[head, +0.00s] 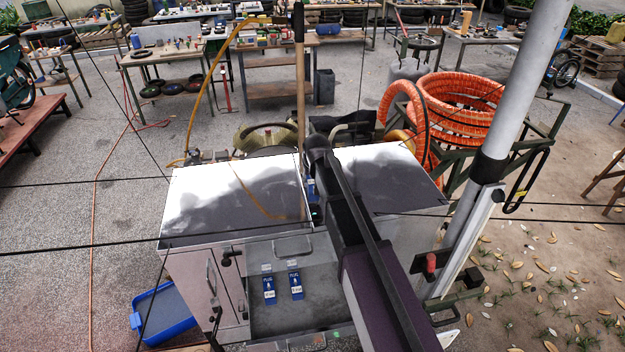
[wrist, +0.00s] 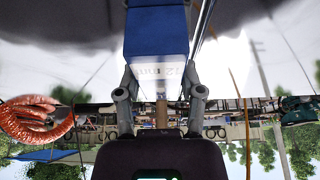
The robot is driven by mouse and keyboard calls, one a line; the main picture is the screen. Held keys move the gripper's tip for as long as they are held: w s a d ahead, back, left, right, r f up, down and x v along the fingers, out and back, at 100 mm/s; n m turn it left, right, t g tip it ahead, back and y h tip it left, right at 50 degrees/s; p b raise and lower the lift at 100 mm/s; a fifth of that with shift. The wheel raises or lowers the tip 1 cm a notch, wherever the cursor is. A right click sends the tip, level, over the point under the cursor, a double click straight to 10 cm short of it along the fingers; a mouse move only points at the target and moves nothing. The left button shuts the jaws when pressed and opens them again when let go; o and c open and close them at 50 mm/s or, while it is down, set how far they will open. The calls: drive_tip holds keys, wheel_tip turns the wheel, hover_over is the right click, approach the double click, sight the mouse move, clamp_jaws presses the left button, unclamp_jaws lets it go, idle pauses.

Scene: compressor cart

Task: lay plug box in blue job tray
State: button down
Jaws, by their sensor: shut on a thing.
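My gripper (wrist: 160,94) is shut on a blue plug box (wrist: 157,38), one finger on each side, in the wrist view. The box has a white label band that seems to read 12 mm. In the head view my arm mostly hides the gripper; a bit of blue (head: 310,187) beside it, over the cart top, seems to be the held box. Two other blue boxes marked PLUG, a left one (head: 269,287) and a right one (head: 295,282), are in the cart's open front bay. The blue job tray (head: 163,313) is low at the left of the cart and looks empty where visible.
The grey cart top (head: 225,205) lies on both sides of my arm. A wooden handle (head: 300,80) rises behind the cart. Orange hose coils (head: 460,100) stand at the back right. Thin dark cables cross the view. Open paving lies left of the cart.

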drive_tip(key=shift+r, duration=0.15)
wheel_tip(320, 180, up, 4)
drive_tip(key=p, duration=0.4)
drive_tip(key=s+d, duration=0.2)
drive_tip(key=s, duration=0.2)
drive_tip(key=s+d, duration=0.2)
drive_tip(key=s, duration=0.3)
drive_tip(key=s+d+p, duration=0.1)
drive_tip(key=s+d, duration=0.1)
drive_tip(key=s, duration=0.3)
drive_tip(key=shift+s+d+r, duration=0.25)
drive_tip(key=shift+d+r, duration=0.1)
